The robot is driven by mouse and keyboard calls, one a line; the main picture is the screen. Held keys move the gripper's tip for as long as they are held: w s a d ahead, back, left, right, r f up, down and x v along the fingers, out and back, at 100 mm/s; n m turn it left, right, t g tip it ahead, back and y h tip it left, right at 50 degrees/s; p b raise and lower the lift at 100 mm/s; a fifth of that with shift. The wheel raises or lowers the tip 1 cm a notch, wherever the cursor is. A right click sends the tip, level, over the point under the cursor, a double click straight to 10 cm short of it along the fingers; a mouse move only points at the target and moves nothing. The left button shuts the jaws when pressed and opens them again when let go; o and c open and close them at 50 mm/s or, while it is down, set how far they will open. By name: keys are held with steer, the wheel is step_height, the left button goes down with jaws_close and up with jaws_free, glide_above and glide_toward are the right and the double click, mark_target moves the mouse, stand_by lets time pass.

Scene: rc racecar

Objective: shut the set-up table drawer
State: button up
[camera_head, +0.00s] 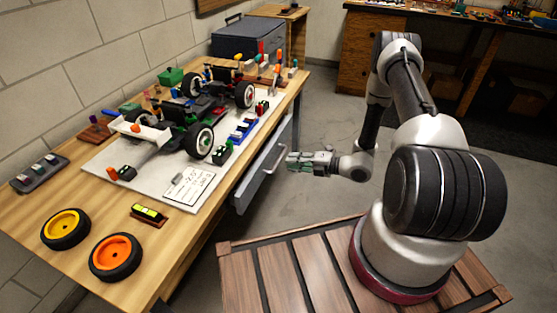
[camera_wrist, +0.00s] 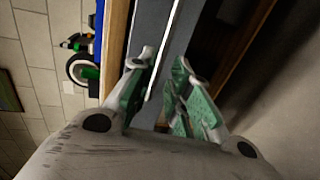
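The set-up table (camera_head: 110,287) is wooden and runs along the left wall. Its grey drawer (camera_head: 250,189) is under the right edge, with a long pale handle (camera_head: 274,158) on its front. The drawer front seems to stand out a little from the table edge; how far is hard to tell. My gripper (camera_head: 289,161) is just right of the handle, pointing at the drawer front. In the wrist view my gripper (camera_wrist: 166,62) has its green-padded fingers apart, with the grey drawer (camera_wrist: 170,22) beyond them. Whether a finger touches the handle cannot be told.
An RC car chassis (camera_head: 190,112) rests on a white board (camera_head: 100,168) on the table. A yellow-rimmed wheel (camera_head: 65,229) and an orange-rimmed wheel (camera_head: 116,256) lie at the near end. A grey toolbox (camera_head: 247,37) stands behind. Floor right of the drawer is clear.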

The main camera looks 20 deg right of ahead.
mark_target(279, 159)
steer(key=x, duration=0.6)
steer(key=shift+w+a+f, duration=0.1)
steer(key=shift+a, duration=0.1)
steer(key=shift+c, duration=0.4)
jaws_close()
